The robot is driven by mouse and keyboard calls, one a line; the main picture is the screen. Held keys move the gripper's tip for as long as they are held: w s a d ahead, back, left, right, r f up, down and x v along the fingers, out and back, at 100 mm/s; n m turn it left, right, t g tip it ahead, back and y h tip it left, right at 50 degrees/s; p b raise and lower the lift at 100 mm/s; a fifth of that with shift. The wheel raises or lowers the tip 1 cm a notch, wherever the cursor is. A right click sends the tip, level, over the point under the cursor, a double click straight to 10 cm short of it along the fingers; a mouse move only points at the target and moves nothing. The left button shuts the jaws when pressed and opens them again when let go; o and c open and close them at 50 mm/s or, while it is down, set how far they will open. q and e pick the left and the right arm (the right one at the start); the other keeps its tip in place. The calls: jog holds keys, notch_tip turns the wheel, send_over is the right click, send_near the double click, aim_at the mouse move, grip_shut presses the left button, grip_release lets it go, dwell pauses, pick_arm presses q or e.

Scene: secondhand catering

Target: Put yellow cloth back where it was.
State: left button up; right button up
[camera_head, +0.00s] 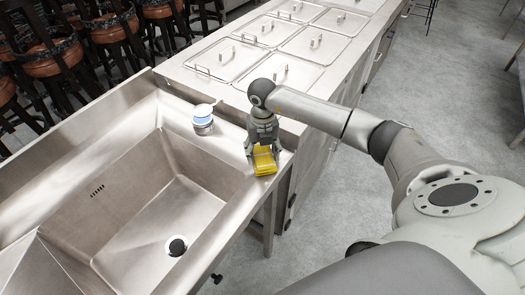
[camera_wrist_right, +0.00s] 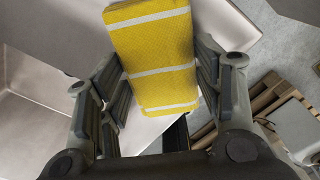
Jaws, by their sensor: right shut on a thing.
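The yellow cloth (camera_head: 264,163) is folded into a flat pad with white stripes. In the head view it is at the right end of the steel sink's rim, near the front corner. My right gripper (camera_head: 262,152) comes down over it from above and is shut on it. In the right wrist view the cloth (camera_wrist_right: 156,60) sits between the two fingers of my right gripper (camera_wrist_right: 160,85). I cannot tell whether the cloth touches the rim below it. My left gripper is not in view.
A sink basin (camera_head: 150,200) lies to the left of the cloth. A small white and blue container (camera_head: 203,120) stands on the rim, left of my gripper. A counter with several lidded steel pans (camera_head: 275,72) lies behind. A wooden pallet (camera_wrist_right: 255,105) is on the floor.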

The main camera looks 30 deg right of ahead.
aim_at(262, 155)
jog(key=o, duration=1)
jog(key=shift+f, duration=0.1)
jog(key=shift+r, duration=0.3)
jog(key=shift+r+b, duration=1.8)
jog(key=shift+r, duration=4.05)
